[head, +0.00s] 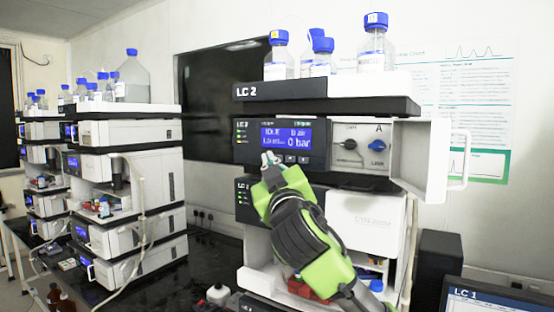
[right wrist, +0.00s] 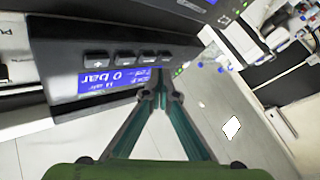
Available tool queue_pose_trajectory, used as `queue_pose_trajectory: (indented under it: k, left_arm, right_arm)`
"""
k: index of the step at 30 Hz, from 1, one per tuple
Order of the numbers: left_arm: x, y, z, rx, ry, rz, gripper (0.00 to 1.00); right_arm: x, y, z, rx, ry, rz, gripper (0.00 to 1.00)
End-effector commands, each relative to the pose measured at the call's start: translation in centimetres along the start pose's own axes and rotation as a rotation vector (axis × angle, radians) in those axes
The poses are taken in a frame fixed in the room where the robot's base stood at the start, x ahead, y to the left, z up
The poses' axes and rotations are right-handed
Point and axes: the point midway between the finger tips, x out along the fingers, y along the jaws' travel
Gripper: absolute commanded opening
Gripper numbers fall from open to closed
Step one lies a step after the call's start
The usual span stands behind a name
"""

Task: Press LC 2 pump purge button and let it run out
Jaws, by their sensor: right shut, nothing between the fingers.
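The LC 2 stack stands at centre right, and its label (head: 247,91) is on the front of the top tray. The LC 2 pump module has a lit blue display (head: 286,136) that appears to read IDLE and 0 bar. A row of small dark buttons (head: 297,159) sits under the display; my gripper hides part of it. In the right wrist view the row (right wrist: 123,56) shows upside down. My right gripper (head: 270,158) is shut and empty, its fingertips (right wrist: 164,82) at the end button of the row. I cannot tell whether they touch it. My left gripper is out of view.
The pump's white door (head: 423,160) stands open to the right, baring a black knob (head: 349,144) and a blue knob (head: 377,145). Blue-capped bottles (head: 375,45) stand on top. Another stack (head: 131,165) stands left. An LC 1 monitor (head: 495,298) is at lower right.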

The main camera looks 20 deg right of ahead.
Motion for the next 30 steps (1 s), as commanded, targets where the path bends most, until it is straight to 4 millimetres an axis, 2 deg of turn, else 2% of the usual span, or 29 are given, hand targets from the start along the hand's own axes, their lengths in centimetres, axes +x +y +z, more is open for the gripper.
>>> queue_pose_trajectory:
  k: [30]
  left_arm:
    - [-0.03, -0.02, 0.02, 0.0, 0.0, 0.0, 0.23]
  right_arm:
    - [0.79, 0.59, 0.57, 0.0, -0.001, 0.0, 0.0]
